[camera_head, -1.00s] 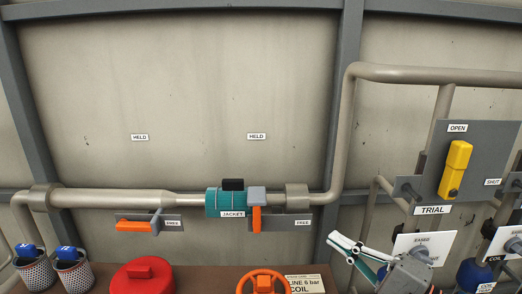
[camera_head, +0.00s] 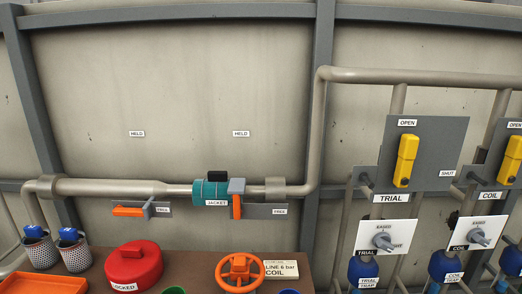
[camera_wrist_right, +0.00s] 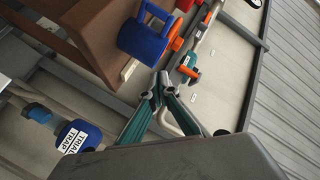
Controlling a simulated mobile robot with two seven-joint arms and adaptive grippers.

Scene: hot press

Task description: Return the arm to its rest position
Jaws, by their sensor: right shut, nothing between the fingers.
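My right gripper (camera_wrist_right: 160,90) shows in the right wrist view, its two green fingers drawn together at the tips with nothing between them. Neither gripper is in the head view. The wrist view shows the bench (camera_wrist_right: 95,35) side and a blue object (camera_wrist_right: 145,38) beyond the fingertips. They look apart from it, though depth is hard to judge. In the head view the yellow TRIAL handle (camera_head: 405,160) stands upright by the OPEN label. The yellow COIL handle (camera_head: 511,160) is cut by the right edge.
The bench carries a red LOCKED cover (camera_head: 134,266), an orange handwheel (camera_head: 240,272) and two baskets (camera_head: 40,253) with blue-tagged items. A pipe (camera_head: 110,188) with a teal jacket (camera_head: 211,194) crosses the wall. A blue TRIAL TRAP (camera_wrist_right: 78,137) sits left of my fingers in the wrist view.

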